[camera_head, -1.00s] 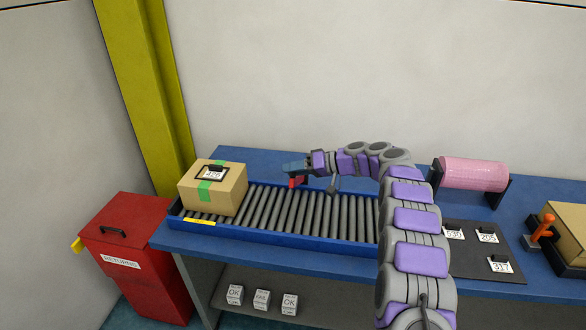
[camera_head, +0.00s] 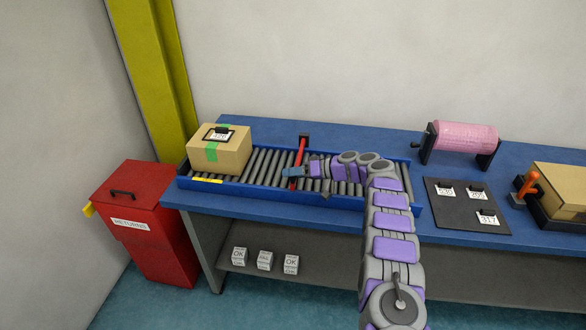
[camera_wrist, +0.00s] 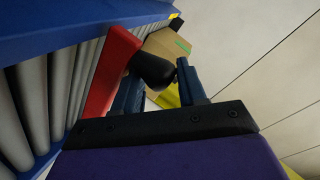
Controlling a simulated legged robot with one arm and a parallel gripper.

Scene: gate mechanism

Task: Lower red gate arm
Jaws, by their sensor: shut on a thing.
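The red gate arm (camera_head: 301,153) lies across the roller conveyor, from a black mount (camera_head: 305,138) at the back edge toward the front rail. My gripper (camera_head: 291,171) is at its front part, low over the rollers. In the wrist view the red arm (camera_wrist: 109,72) runs along the left of my gripper (camera_wrist: 160,84). The fingers are shut on a dark rounded knob (camera_wrist: 153,69) beside the red bar. The knob is partly hidden by the fingers, and a small gap to the rollers cannot be judged.
A taped cardboard box (camera_head: 232,155) sits on the conveyor's left end. The rollers (camera_head: 262,163) between box and gate are clear. A red returns bin (camera_head: 150,215) stands left of the blue table. A pink roll (camera_head: 464,137) and an orange lever (camera_head: 528,184) are to the right.

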